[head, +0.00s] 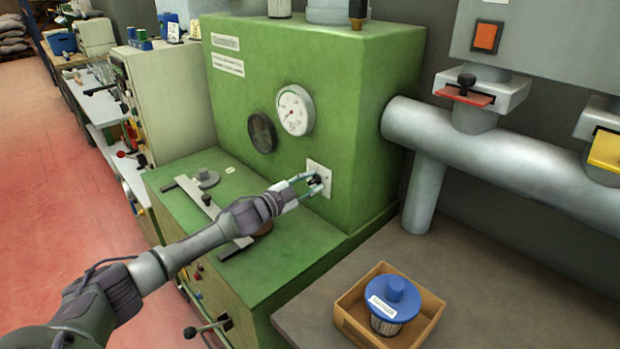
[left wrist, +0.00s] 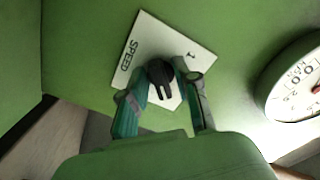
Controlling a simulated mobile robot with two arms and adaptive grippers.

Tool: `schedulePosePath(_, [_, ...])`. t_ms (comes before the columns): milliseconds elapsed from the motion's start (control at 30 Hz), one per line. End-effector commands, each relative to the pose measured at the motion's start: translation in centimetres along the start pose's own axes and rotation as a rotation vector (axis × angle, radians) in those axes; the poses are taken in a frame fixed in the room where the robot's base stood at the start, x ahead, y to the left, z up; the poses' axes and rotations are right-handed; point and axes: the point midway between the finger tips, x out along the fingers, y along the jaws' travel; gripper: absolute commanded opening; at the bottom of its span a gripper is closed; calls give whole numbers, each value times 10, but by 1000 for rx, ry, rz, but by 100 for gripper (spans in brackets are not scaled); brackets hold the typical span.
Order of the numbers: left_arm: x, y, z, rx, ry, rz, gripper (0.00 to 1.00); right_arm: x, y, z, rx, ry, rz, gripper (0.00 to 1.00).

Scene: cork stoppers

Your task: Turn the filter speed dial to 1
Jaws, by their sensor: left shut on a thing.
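The speed dial is a small black knob (head: 315,180) on a white plate (head: 326,170) on the front of the green machine. In the left wrist view the black knob (left wrist: 161,74) sits on the white plate (left wrist: 141,35), which reads "SPEED" and carries a "1" near its edge. My left gripper (head: 308,184) is at the plate, with its fingers on either side of the knob; it also shows in the left wrist view (left wrist: 162,84), shut on the knob. The fingers hide part of the plate. My right gripper is in neither view.
A round white gauge (head: 295,110) and a dark round disc (head: 262,132) are on the green machine (head: 370,110) above the plate. A wooden box (head: 424,323) with a blue-capped filter (head: 394,294) stands on the bench at the lower right. Grey pipes (head: 480,150) run along the right.

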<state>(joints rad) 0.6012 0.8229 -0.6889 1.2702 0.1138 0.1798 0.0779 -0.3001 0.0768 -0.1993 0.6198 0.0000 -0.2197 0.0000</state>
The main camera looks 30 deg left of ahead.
Motion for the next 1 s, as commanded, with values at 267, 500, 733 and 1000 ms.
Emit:
schedulePosePath(267, [0,0,-2,-265,-3,2,0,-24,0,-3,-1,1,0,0])
schedulePosePath(500, [0,1,-1,-492,-3,2,0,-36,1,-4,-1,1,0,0])
schedulePosePath(733, [0,2,-1,-710,-2,2,0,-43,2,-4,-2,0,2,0])
schedulePosePath(1000, [0,2,-1,-966,-2,1,0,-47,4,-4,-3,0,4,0])
